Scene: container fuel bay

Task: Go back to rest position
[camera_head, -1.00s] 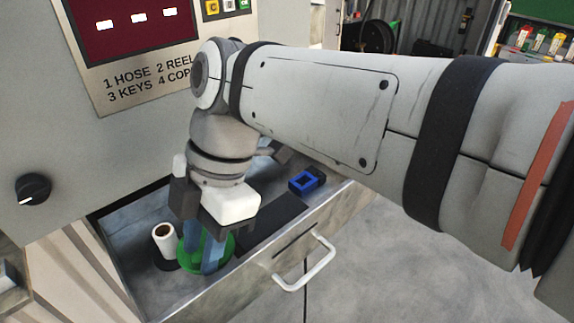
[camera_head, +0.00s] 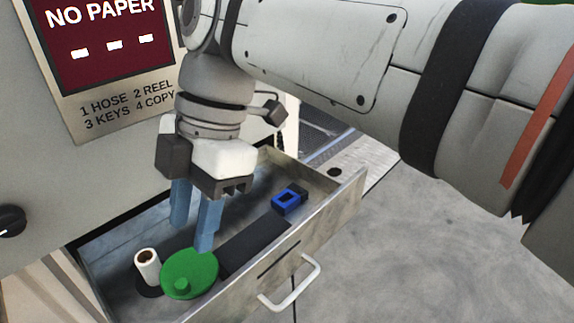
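My gripper (camera_head: 192,228) points down above the open drawer (camera_head: 335,205). Its two blue fingers are spread apart with nothing between them. A round green lid-like disc with a small knob (camera_head: 190,272) lies in the drawer, just below and in front of the fingertips. The right fingertip overlaps the disc's upper edge in the picture; I cannot tell whether they touch. My arm reaches in from the right across the top of the view.
A white paper roll (camera_head: 147,266) stands left of the green disc. A blue square object (camera_head: 287,201) lies at the drawer's right. The drawer has a handle (camera_head: 292,287). A panel reading "NO PAPER" (camera_head: 105,50) is behind. Open floor (camera_head: 430,250) lies right.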

